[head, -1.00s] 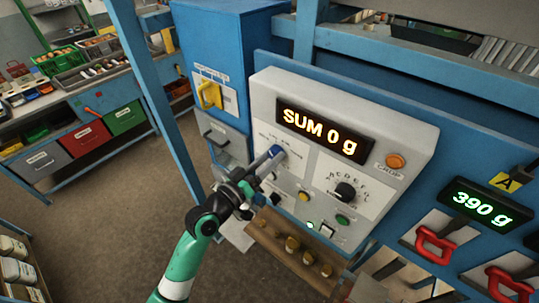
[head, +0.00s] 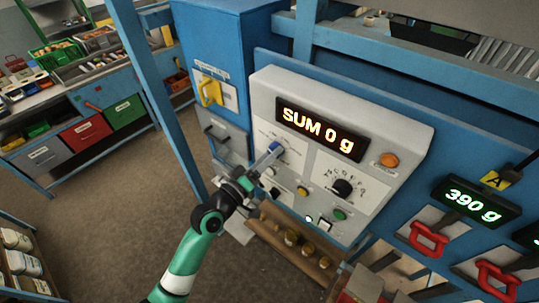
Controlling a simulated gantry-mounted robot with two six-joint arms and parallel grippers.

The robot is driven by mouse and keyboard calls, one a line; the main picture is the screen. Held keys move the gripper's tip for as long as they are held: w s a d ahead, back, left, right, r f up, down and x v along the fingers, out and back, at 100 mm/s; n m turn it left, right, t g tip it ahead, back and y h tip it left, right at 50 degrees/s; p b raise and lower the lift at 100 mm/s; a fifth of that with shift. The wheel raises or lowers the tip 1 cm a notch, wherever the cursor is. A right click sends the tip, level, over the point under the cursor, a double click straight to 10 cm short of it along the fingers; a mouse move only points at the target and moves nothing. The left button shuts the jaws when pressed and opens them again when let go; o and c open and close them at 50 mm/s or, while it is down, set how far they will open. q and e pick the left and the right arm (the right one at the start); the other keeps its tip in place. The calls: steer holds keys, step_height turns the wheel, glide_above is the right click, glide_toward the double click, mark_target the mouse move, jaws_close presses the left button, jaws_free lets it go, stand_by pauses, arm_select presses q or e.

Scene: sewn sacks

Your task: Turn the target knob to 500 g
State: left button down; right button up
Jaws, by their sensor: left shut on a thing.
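The control panel (head: 378,132) is a light grey box on a blue frame, with an orange display (head: 320,129) reading "SUM 0 g". The scale printed around this knob is too small and too covered to read. A black knob (head: 343,188) with letters around it sits to the right, apart from the gripper. My right gripper is not in view.
An orange button (head: 389,160), a yellow button (head: 302,191) and a green button (head: 339,214) are on the panel. A green display (head: 476,204) reads "390 g" above red handles (head: 430,240). A yellow switch (head: 211,91) is on the blue cabinet at left.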

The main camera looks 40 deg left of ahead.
arm_select(q)
steer(key=shift+c, duration=1.2)
jaws_free()
steer(key=s+d+b, duration=0.1)
steer(key=s+b, duration=0.1)
steer(key=s, duration=0.9)
steer(key=shift+s+f, duration=0.3)
steer(key=shift+f, duration=0.15)
steer(key=shift+d, duration=0.2)
